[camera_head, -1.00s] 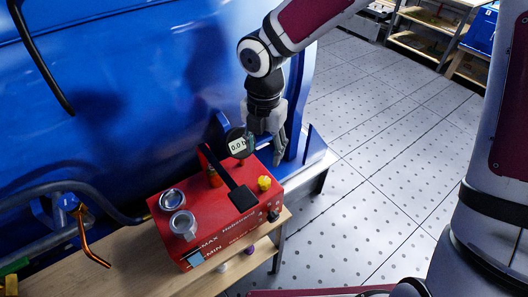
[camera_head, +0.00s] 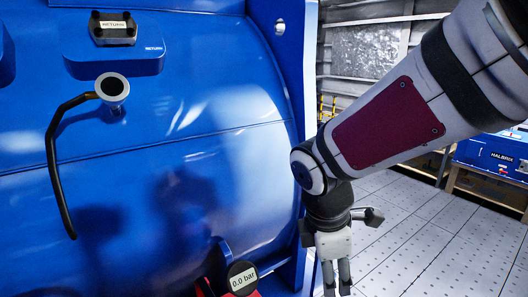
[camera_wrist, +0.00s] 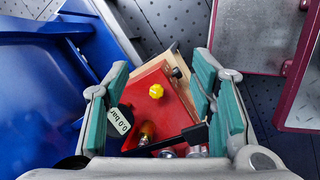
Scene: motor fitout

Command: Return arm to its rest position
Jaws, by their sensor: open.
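My gripper (camera_head: 337,277) hangs from my arm at the lower middle of the head view, fingers pointing down, to the right of the blue machine. In the wrist view my gripper (camera_wrist: 165,105) is open, its two green-padded fingers wide apart with nothing held between them. Below and beyond the fingers is a red box (camera_wrist: 165,85) with a yellow knob (camera_wrist: 156,91). A gauge reading 0.0 bar (camera_head: 242,279) shows at the bottom edge of the head view, left of my gripper. The gauge label (camera_wrist: 120,121) is beside the left finger in the wrist view.
A large blue machine (camera_head: 190,180) fills the left, with a black-handled lever (camera_head: 57,170) and a block marked RETURN (camera_head: 113,30). A blue case marked HALBRIX (camera_head: 490,157) stands on a shelf at right. Perforated floor (camera_head: 400,235) is open right of my gripper.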

